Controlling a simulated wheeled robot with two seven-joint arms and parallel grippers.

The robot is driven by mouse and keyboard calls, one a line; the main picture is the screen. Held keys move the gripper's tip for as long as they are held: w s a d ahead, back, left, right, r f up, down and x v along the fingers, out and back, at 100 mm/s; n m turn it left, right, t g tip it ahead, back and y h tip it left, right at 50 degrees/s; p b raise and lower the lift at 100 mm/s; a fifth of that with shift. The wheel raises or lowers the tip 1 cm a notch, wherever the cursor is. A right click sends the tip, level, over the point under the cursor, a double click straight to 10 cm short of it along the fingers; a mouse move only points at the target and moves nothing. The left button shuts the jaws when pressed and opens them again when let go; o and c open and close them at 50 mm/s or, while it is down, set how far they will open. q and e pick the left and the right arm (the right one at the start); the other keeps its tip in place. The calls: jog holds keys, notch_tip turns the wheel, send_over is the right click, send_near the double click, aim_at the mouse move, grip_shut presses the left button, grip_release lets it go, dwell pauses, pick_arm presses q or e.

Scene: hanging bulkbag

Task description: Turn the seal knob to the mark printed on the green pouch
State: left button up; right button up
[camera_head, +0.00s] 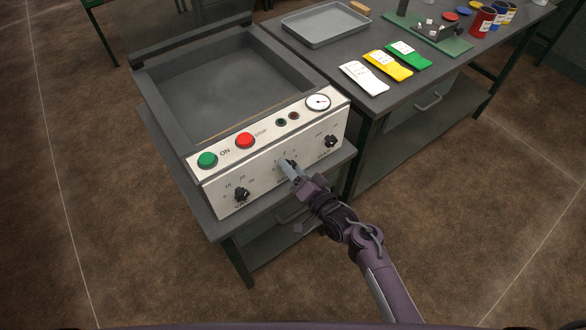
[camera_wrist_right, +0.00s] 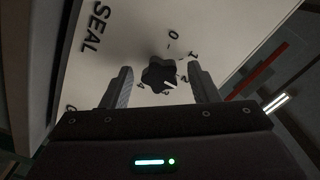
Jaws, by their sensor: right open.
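The seal knob (camera_wrist_right: 158,74) is black and lobed, on the cream front panel, with numerals around it and the word SEAL to its left in the right wrist view. Its white pointer line points to the lower right there; I cannot tell exactly which numeral it meets. My right gripper (camera_head: 288,168) is open in front of the middle knob, with one finger on either side of it in the right wrist view (camera_wrist_right: 161,84); no contact is clear. The green pouch (camera_head: 410,56) lies on the table at right; its white label is too small to read. My left gripper is not in view.
The machine has another knob at left (camera_head: 242,194) and one at right (camera_head: 330,141), a green button (camera_head: 207,160), a red button (camera_head: 245,141) and a gauge (camera_head: 318,102). White (camera_head: 363,78) and yellow (camera_head: 388,67) pouches lie beside the green one, near a grey tray (camera_head: 326,25).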

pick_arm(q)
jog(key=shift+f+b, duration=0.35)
pick_arm(e)
jog(key=v, duration=0.7)
jog(key=shift+s+d, duration=0.25)
jog(key=shift+s, duration=0.05)
jog(key=s+d+f+n+g+h, duration=0.1)
jog(key=s+d+f+g+h, duration=0.3)
jog(key=f, duration=0.6)
jog(key=s+d+f+n+g, duration=0.1)
jog(key=s+f, duration=0.4)
jog(key=f, duration=0.4)
jog(key=s+d+f+g+h, duration=0.25)
jog(key=s+f, duration=0.25)
jog(key=f, duration=0.5)
jog(key=s+d+f+n+g+h, duration=0.1)
jog(key=s+d+f+g, duration=0.1)
jog(key=s, duration=0.6)
jog(key=s+d+f+n+g+h, duration=0.1)
jog(key=s+d+f+g, duration=0.1)
jog(key=s+d+f, duration=0.3)
jog(key=s+d+f+n+g+h, duration=0.2)
jog(key=s+d+f, duration=0.2)
jog(key=s, duration=0.7)
jog(key=shift+f, duration=0.75)
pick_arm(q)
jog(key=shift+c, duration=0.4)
pick_arm(e)
jog(key=shift+w+a, duration=0.1)
